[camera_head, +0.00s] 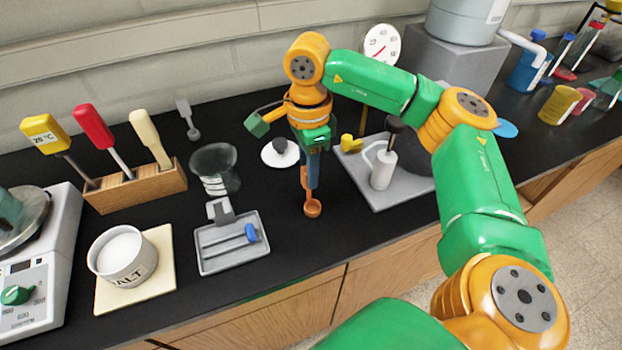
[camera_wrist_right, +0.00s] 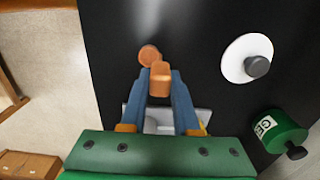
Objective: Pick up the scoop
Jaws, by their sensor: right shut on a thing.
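The scoop is copper-brown with a small round bowl (camera_head: 312,208) and a thin handle. It hangs about upright, bowl down, over the black bench near its front edge. My right gripper (camera_head: 311,178) points down and is shut on the scoop's handle. In the right wrist view the handle end (camera_wrist_right: 160,76) sits between my blue fingers (camera_wrist_right: 160,98), with the bowl (camera_wrist_right: 149,55) just beyond. I cannot tell whether the bowl touches the bench. My left gripper is not in view.
A grey tray (camera_head: 208,262), glass beaker (camera_head: 213,168) and salt tub (camera_head: 122,261) stand left. A white disc with a dark knob (camera_head: 279,154) lies behind. A grey plate (camera_head: 405,196) with a white bottle (camera_head: 383,172) is right.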

